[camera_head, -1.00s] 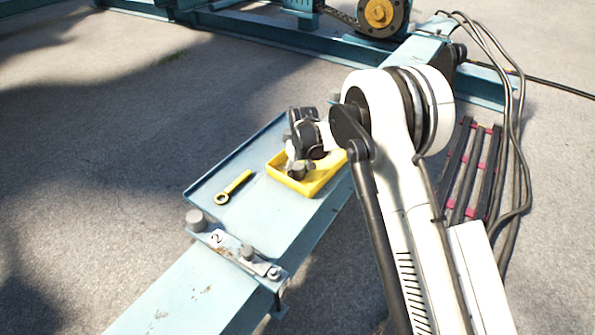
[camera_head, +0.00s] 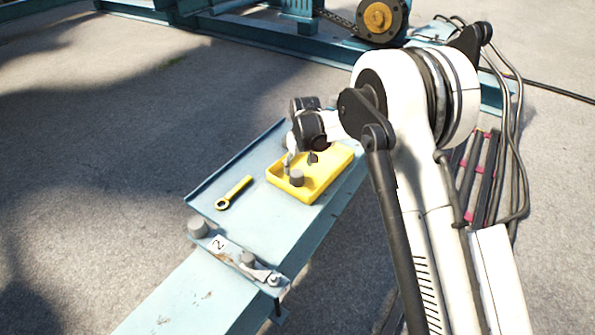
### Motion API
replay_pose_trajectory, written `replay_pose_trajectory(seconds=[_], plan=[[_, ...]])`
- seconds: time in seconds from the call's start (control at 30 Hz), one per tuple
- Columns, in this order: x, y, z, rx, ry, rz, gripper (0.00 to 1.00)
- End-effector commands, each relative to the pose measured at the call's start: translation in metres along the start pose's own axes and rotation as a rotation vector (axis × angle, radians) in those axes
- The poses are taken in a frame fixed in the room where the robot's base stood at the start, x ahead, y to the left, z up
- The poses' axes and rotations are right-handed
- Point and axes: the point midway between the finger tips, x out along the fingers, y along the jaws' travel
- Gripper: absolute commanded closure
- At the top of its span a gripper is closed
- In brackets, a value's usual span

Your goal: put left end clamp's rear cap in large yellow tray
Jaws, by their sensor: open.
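The large yellow tray (camera_head: 330,181) lies on the blue bench plate. A grey cylindrical cap (camera_head: 297,178) sits inside it, toward the tray's left front. My gripper (camera_head: 300,160) is above the tray, just behind and above this cap, with its fingers apart and empty. My arm's wrist partly hides the tray's far side. An end clamp marked 2 (camera_head: 232,253) lies across the beam at the plate's near end. It carries a grey cap (camera_head: 197,227) at its left end, a smaller grey knob (camera_head: 248,258) and a metal piece at its right end.
A yellow ring wrench (camera_head: 234,192) lies on the plate left of the tray. The plate (camera_head: 230,220) has raised edges and clear room around the wrench. Black cables (camera_head: 515,150) and a red-and-black rack (camera_head: 474,180) stand at right, behind my arm.

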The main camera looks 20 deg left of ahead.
Motion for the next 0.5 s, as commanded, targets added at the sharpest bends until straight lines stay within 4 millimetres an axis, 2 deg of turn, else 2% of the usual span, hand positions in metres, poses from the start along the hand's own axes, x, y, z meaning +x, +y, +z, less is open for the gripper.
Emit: replay_pose_trajectory(seconds=[0.03, 0.2, 0.33, 0.5], plan=[[-0.013, 0.0, 0.0, 0.0, 0.0, 0.0, 0.4], [-0.039, 0.0, 0.0, 0.0, 0.0, 0.0, 0.4], [-0.05, 0.0, 0.0, 0.0, 0.0, 0.0, 0.4], [-0.054, 0.0, 0.0, 0.0, 0.0, 0.0, 0.4]])
